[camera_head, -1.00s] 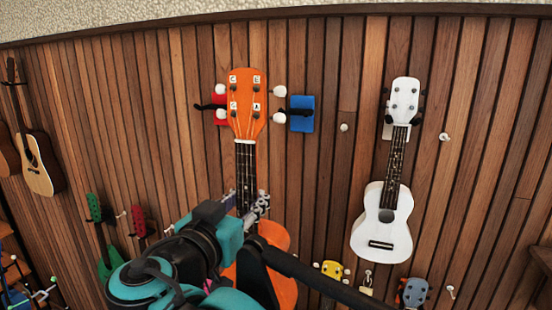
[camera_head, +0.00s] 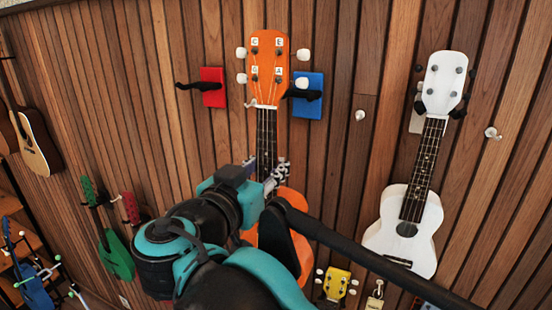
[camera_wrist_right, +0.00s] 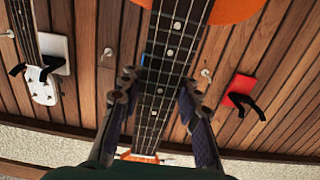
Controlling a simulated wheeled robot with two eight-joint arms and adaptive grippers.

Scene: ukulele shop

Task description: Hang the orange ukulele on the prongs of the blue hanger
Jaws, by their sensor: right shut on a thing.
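The orange ukulele (camera_head: 268,68) is upright in front of the wall, strings facing me, its lower body partly hidden by my arm. My right gripper (camera_head: 264,172) is shut on its neck, which runs between the two fingers in the right wrist view (camera_wrist_right: 158,85). The blue hanger (camera_head: 310,97) is on the wall just right of the headstock. Its visible black prong is beside the headstock's lower right edge; the rest is hidden behind the headstock. I cannot tell whether they touch. My left gripper is not in view.
A red hanger (camera_head: 213,87) with a black prong is to the left. A white ukulele (camera_head: 408,215) hangs to the right. A yellow headstock (camera_head: 337,283) is below, and a green ukulele (camera_head: 115,255) is at lower left. Small white wall hooks are nearby.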

